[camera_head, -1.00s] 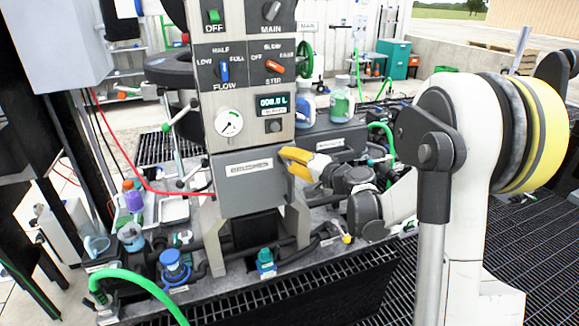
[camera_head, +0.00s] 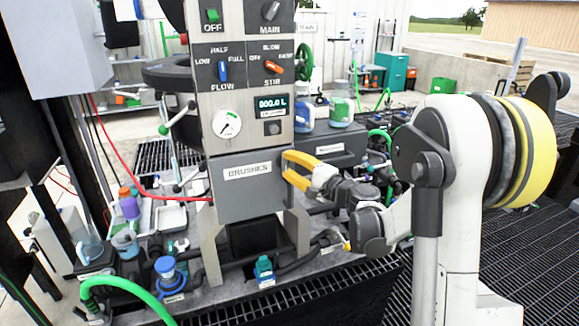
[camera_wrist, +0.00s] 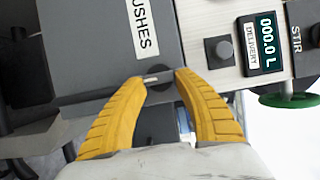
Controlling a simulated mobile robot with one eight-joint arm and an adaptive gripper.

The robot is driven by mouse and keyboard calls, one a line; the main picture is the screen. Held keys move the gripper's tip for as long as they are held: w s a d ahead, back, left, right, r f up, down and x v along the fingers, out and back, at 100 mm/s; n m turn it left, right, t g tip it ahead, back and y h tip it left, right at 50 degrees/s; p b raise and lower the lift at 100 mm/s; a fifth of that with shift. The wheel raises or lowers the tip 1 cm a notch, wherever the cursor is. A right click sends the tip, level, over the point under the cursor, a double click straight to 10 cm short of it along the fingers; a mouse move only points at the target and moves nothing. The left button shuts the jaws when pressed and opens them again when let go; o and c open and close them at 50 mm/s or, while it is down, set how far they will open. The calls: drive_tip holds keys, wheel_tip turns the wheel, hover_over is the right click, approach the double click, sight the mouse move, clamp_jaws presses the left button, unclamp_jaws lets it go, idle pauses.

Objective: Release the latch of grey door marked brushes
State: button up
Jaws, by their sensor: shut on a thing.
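The grey door marked BRUSHES (camera_head: 240,190) is on the front of the upright panel in the head view. It also shows in the wrist view (camera_wrist: 95,50), with its label turned sideways. The latch (camera_wrist: 158,77) is a small dark round knob with a pale line, at the door's edge. My gripper (camera_wrist: 161,75) has its yellow fingertips on either side of the knob, shut on it. In the head view my gripper (camera_head: 285,167) is at the door's right edge, where its fingers hide the latch. The door looks flush with the panel.
Above the door are a gauge (camera_head: 227,124), a delivery display (camera_head: 272,106) and flow and stir knobs. A second grey box (camera_head: 331,149) stands behind my gripper. A green hose (camera_head: 130,283) and a blue valve (camera_head: 167,270) are low in front.

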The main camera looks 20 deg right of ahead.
drive_tip(key=o, duration=1.2)
